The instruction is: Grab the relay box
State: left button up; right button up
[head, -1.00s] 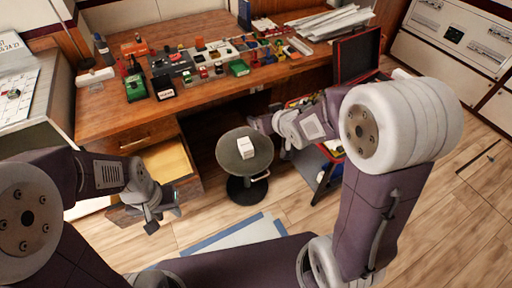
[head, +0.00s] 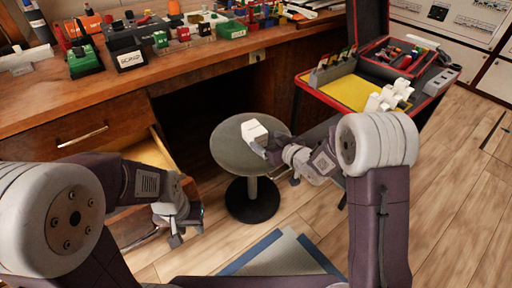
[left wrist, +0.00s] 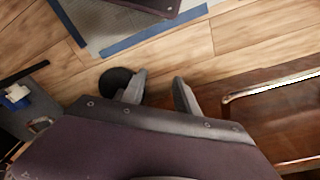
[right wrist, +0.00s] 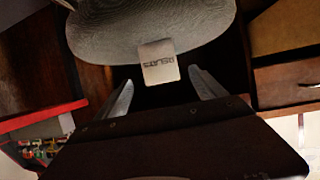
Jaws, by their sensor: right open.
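The relay box is a small white box (head: 254,131) on the round grey stool (head: 228,158). In the right wrist view the box (right wrist: 158,62) shows dark lettering that seems to read RELAYS upside down. My right gripper (head: 272,162) is at the stool's right edge, beside the box. In the right wrist view its fingers (right wrist: 158,88) are apart, with the box just beyond the tips and nothing between them. My left gripper (head: 178,226) hangs by the open desk drawer. In the left wrist view its fingers (left wrist: 158,84) are apart and empty.
The wooden desk (head: 200,82) holds several coloured parts and a black labelled box (head: 128,56). An open drawer (head: 150,160) juts out left of the stool. A red-edged case with a yellow panel (head: 350,92) stands at the right.

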aim_at(261, 137)
jog(key=b+x, duration=0.2)
jog(key=x, duration=0.1)
jog(key=shift+w+a+f, duration=0.2)
jog(key=shift+a, duration=0.05)
jog(key=shift+w, duration=0.15)
jog(key=b+x, duration=0.3)
jog(key=x, duration=0.1)
jog(key=shift+w+a+f+b, duration=0.1)
jog(key=shift+w+a+b, duration=0.15)
jog(key=shift+b, duration=0.15)
jog(key=shift+w+a, duration=0.1)
jog(key=shift+w, duration=0.15)
